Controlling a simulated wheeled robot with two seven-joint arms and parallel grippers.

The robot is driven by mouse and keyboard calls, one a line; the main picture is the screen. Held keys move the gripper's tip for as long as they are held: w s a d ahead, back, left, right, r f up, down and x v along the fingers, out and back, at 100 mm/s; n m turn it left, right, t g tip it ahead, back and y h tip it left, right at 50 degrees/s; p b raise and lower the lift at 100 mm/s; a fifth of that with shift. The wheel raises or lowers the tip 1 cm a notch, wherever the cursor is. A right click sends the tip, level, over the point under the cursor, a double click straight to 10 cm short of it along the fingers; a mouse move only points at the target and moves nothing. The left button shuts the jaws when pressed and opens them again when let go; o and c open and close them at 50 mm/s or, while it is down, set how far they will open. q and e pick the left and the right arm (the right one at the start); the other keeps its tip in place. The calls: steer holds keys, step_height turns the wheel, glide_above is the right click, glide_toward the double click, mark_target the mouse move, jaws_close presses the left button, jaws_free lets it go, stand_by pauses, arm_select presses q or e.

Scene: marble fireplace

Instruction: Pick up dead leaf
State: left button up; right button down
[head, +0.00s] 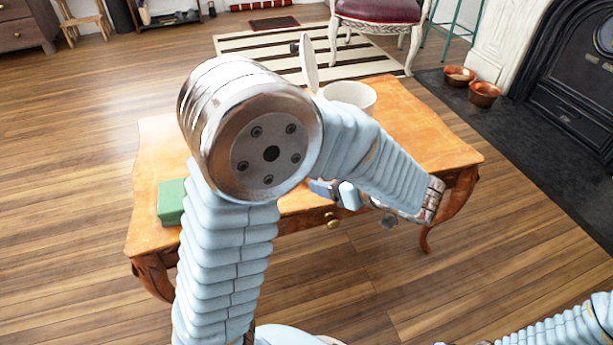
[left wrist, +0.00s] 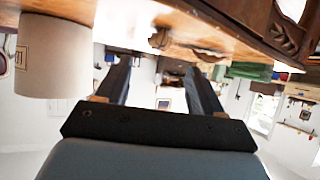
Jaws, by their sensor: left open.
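A small brown curled piece (left wrist: 207,56), which looks like a dead leaf, lies on the wooden table in the left wrist view, which is upside down. Another small brown shape (left wrist: 158,38) lies near it; I cannot tell what it is. My left gripper (left wrist: 155,70) is open, its two dark fingers apart and pointing toward the table, with nothing seen held between them. In the head view my left arm covers the middle of the table, and I cannot make out the leaf or the fingertips there. My right gripper is not in view.
The orange wooden table (head: 420,130) carries a white pot (head: 350,95) behind my arm and a green box (head: 171,202) at its left. A red-seated chair (head: 378,12) stands behind. Copper bowls (head: 484,93) sit by the fireplace. Floor left is clear.

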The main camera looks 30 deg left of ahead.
arm_select(q)
steer(key=x, duration=0.7)
steer(key=shift+w+a+f, duration=0.1)
steer(key=shift+w+a, duration=0.05)
steer(key=shift+w, duration=0.05)
steer(key=shift+c, duration=0.2)
steer(key=c, duration=1.1)
